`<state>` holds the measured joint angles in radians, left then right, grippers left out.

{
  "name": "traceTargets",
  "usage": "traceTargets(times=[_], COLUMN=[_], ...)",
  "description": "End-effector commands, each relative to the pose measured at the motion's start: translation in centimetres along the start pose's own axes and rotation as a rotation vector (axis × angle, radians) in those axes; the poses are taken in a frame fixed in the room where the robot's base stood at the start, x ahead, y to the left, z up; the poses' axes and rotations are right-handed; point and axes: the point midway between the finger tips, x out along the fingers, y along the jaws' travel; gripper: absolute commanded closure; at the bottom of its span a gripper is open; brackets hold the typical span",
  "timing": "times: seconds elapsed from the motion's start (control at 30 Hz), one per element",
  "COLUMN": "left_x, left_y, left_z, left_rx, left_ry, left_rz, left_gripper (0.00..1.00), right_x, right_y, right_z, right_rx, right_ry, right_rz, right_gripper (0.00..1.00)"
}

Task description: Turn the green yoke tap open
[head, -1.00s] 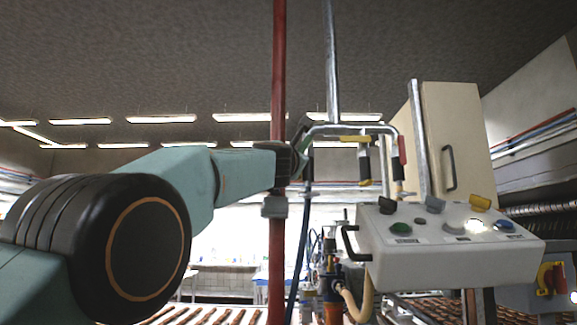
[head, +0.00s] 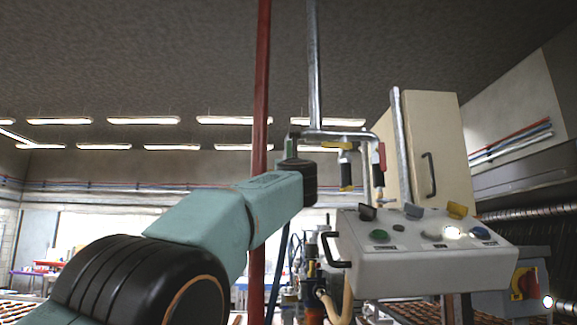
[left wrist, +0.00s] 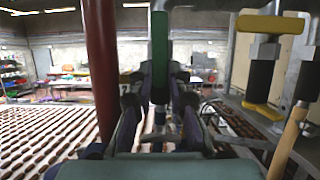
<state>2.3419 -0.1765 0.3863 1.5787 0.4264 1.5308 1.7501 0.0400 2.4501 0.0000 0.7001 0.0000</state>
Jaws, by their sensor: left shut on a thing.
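The green yoke tap (head: 290,148) shows in the head view as a small green piece just above my left wrist, near the left end of the grey horizontal pipe. In the left wrist view its green handle (left wrist: 160,48) hangs down at the top centre, with its lower end between my fingers. My left gripper (left wrist: 160,97) is shut on this handle. In the head view my own arm hides the gripper and most of the handle. My right gripper is in neither view.
A red vertical pipe (head: 260,100) stands close to the left of my wrist. A yellow-handled tap (left wrist: 270,24) and a red-handled one (head: 382,156) hang to the right. A white control panel (head: 420,262) stands lower right, before a cream cabinet (head: 433,140).

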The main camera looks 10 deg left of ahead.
Motion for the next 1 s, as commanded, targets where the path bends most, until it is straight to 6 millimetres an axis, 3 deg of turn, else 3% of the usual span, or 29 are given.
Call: traceTargets(times=[0.03, 0.4, 0.43, 0.67, 1.0], left_x=[-0.10, -0.10, -0.10, -0.05, -0.06], left_y=[0.01, 0.04, 0.05, 0.03, 0.02], left_z=[1.00, 1.03, 1.02, 0.55, 0.27], left_rx=[-0.006, -0.008, -0.008, -0.006, -0.005], left_ry=[-0.015, -0.015, -0.015, -0.008, -0.004], left_rz=[0.000, 0.001, 0.001, 0.001, 0.002], left_gripper=[1.00, 1.00, 0.81, 0.61, 0.60], right_x=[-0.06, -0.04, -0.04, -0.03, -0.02], right_y=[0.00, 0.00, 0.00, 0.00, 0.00], right_z=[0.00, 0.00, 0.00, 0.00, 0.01], right_rx=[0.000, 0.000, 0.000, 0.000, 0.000], right_ry=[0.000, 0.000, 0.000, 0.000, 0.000], right_rz=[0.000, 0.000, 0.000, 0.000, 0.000], right_gripper=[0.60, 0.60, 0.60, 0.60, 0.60])
